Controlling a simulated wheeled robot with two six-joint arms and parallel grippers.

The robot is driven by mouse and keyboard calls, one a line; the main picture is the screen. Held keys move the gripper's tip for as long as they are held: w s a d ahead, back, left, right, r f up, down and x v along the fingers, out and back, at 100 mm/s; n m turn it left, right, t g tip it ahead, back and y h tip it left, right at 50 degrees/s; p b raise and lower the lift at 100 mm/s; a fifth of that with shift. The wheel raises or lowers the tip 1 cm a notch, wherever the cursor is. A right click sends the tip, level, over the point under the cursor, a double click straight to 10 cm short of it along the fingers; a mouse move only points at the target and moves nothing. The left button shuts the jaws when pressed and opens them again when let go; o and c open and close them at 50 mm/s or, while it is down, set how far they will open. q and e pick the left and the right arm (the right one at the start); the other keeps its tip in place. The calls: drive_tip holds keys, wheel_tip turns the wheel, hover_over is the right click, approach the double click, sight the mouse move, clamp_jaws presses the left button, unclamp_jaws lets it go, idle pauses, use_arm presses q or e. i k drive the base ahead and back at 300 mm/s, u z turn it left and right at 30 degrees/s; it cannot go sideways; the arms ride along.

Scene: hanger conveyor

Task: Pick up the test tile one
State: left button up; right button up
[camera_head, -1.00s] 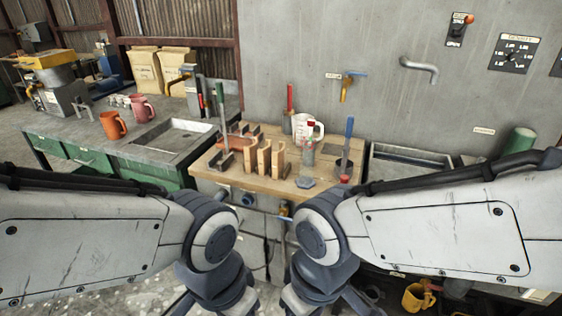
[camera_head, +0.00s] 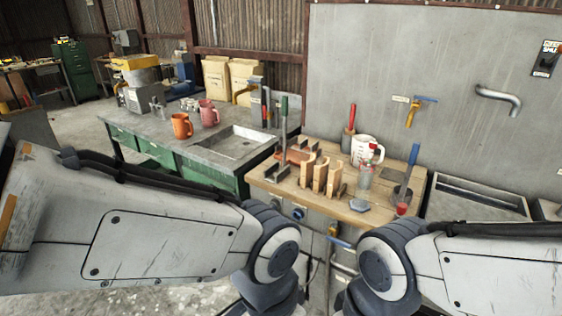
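Several tan upright tiles (camera_head: 320,174) stand side by side in a dark rack (camera_head: 338,190) on the wooden worktop (camera_head: 273,184). I see no label telling which is test tile one. A flat reddish piece (camera_head: 297,156) lies just behind the tiles. My left and right arms cross the lower part of the view, in front of the worktop and below the tiles. Both grippers are past the bottom edge, so their fingers are hidden. Nothing is seen touching the tiles.
A grey trough (camera_head: 480,195) is at right.

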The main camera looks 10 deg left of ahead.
sight(335, 178)
drive_tip(key=u, duration=0.85)
drive_tip(key=i, duration=1.6)
drive_tip(key=z, duration=0.55)
